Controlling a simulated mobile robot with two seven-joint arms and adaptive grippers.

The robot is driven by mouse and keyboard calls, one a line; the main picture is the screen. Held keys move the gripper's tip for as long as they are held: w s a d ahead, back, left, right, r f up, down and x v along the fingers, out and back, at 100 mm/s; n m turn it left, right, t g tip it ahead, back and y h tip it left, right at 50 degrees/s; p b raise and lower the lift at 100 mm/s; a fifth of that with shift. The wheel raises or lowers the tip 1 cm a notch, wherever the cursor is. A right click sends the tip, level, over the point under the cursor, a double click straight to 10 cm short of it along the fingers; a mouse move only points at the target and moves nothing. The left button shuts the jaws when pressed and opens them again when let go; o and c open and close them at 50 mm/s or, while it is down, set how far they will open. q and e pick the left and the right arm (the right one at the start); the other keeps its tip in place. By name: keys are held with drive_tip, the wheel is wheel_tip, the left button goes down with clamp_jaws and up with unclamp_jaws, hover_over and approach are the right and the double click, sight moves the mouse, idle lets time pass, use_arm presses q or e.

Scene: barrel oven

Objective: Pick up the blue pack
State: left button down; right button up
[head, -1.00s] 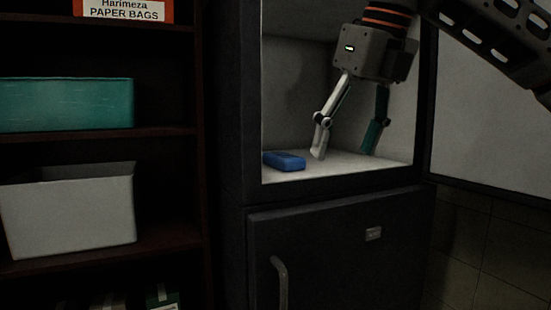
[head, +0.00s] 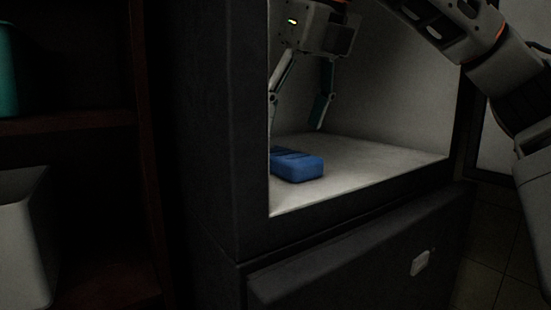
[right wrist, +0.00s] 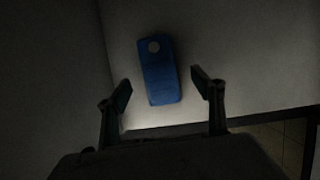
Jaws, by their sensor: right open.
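The blue pack (head: 298,164) lies flat on the pale floor of the open compartment, near its left front corner. Its left end is partly hidden by the compartment's front edge in the head view. My right gripper (head: 297,112) is inside the compartment, above the pack, with its fingers spread and nothing between them. In the right wrist view the pack (right wrist: 160,70) lies ahead of the open fingertips (right wrist: 160,88), roughly centred between them, with a round pale spot near its far end. My left gripper is not in view.
The dark cabinet frame (head: 225,130) bounds the compartment on the left. The compartment floor (head: 385,160) is clear to the pack's right. A lower dark door (head: 350,265) is below. A shelf (head: 80,122) with a teal bin (head: 7,70) and a pale bin (head: 22,235) stands left.

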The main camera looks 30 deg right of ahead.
sight(285, 153)
drive_tip(key=shift+f, duration=0.85)
drive_tip(key=shift+x, duration=2.5)
drive_tip(key=shift+s+a, duration=0.2)
drive_tip(key=c, duration=1.4)
